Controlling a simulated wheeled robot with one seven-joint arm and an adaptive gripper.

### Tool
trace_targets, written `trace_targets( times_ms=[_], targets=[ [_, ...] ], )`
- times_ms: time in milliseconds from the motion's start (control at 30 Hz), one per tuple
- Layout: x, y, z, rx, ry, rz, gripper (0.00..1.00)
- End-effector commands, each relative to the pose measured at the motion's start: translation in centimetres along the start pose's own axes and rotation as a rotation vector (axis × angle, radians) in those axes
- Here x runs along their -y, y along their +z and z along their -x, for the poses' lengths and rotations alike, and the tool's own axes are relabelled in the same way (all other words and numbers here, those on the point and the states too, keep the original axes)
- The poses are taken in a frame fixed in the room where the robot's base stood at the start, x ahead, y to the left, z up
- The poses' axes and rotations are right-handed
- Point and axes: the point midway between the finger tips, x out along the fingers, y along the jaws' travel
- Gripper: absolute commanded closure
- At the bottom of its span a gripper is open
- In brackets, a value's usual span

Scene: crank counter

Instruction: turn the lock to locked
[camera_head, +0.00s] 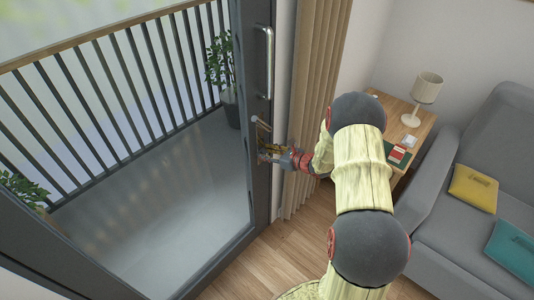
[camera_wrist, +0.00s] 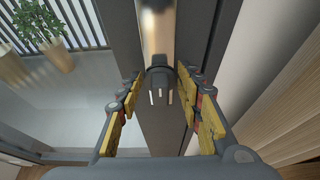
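The lock is on the dark upright of the glass door. Its pale metal lever (camera_head: 262,123) shows just above my gripper in the head view. Short white marks lie just below the base. My gripper (camera_head: 268,150) is at the door upright. In the wrist view its yellow-padded fingers (camera_wrist: 160,78) are apart, one on each side of the base. No contact with the lever can be made out.
A vertical door handle (camera_head: 265,60) is above the lock. A tan curtain (camera_head: 312,75) hangs close at the right of the door. A side table (camera_head: 425,125) with a lamp (camera_head: 427,88) and a grey sofa (camera_head: 455,225) stand further right. A railed balcony lies behind the glass.

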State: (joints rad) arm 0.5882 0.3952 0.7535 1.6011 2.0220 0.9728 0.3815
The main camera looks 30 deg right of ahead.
Motion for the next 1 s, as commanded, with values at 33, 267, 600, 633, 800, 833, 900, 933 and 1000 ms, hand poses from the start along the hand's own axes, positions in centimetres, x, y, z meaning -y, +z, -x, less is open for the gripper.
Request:
trace_targets(
  times_ms=[33,267,600,633,800,833,900,933,1000],
  targets=[
    [0.00,0.00,0.01,0.000,0.000,0.000,0.66],
    [0.00,0.00,0.03,0.000,0.000,0.000,0.79],
    [0.00,-0.01,0.03,0.000,0.000,0.000,0.98],
    [0.00,-0.01,0.03,0.000,0.000,0.000,1.00],
    [0.00,-0.01,0.03,0.000,0.000,0.000,1.00],
    [0.00,-0.01,0.03,0.000,0.000,0.000,1.00],
    [0.02,-0.01,0.04,0.000,0.002,-0.004,1.00],
    [0.02,-0.01,0.05,0.000,0.004,-0.007,1.00],
    [0.05,-0.01,0.07,-0.001,0.009,-0.019,1.00]
  ],
)
